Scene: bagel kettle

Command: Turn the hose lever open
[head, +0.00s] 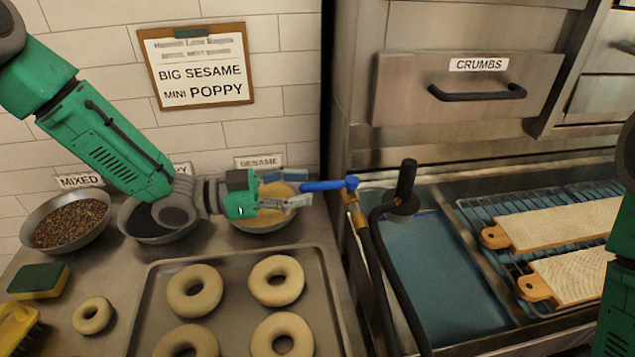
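The hose lever (328,185) is a blue bar. It points left from a brass valve (351,196) at the left edge of the water basin. A black hose (374,255) with a black nozzle or handle (405,184) stands just right of the valve. My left gripper (292,202) is at the left end of the lever, above the sesame bowl (265,220). Its grey fingers look spread apart, with the lever's tip close to them. I cannot tell whether they touch it. My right gripper is out of view; only part of my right arm shows at the right edge.
A tray (142,300) of bagels lies below my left gripper. A mixed-seed bowl (72,222) and a poppy bowl (150,232) stand left. The basin (440,265) holds blue water. Wooden boards (560,222) lie on a rack at right. The drawer marked CRUMBS (465,88) is shut.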

